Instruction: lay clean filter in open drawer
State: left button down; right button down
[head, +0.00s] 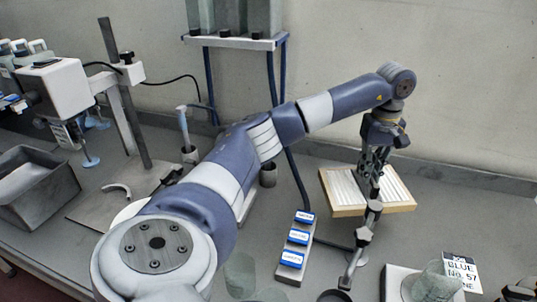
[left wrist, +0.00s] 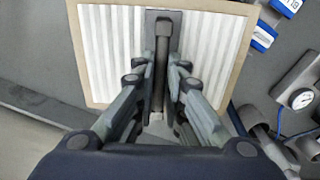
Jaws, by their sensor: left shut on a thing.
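The clean filter (head: 399,192) is a flat white pleated panel in a pale wooden frame, at the right in the head view. It fills the upper part of the left wrist view (left wrist: 106,52). My left gripper (head: 368,187) points down at the panel and is shut on it, at a grey upright bar or tab that shows between the fingers (left wrist: 160,105) in the left wrist view. Whether the panel touches the bench below is hard to tell. I see no open drawer in either view. My right gripper is not clearly seen.
A jointed metal stand (head: 362,237) rises close in front of the filter. A strip with blue labels (head: 297,248) lies left of it; a dial gauge (left wrist: 302,98) shows at the right. A grey bin (head: 62,190) and bench machine stand left. A lettered card (head: 461,270) and glass jar stand lower right.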

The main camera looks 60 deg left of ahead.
aim_at(366, 186)
pick_arm(q)
jog(key=shift+r, duration=0.1)
jog(key=shift+s+d+f, duration=0.1)
jog(key=shift+s+f, duration=0.05)
jog(key=shift+f, duration=0.15)
notch_tip(366, 186, down, 6)
jog(key=shift+r+p, duration=0.1)
jog(key=shift+p, duration=0.65)
notch_tip(366, 186, down, 3)
jog(key=shift+f+p, duration=0.1)
jog(key=shift+p, duration=0.35)
jog(key=shift+f, duration=0.2)
jog(key=shift+f, duration=0.1)
jog(key=c, duration=1.7)
grip_release()
jog(key=shift+o, duration=0.2)
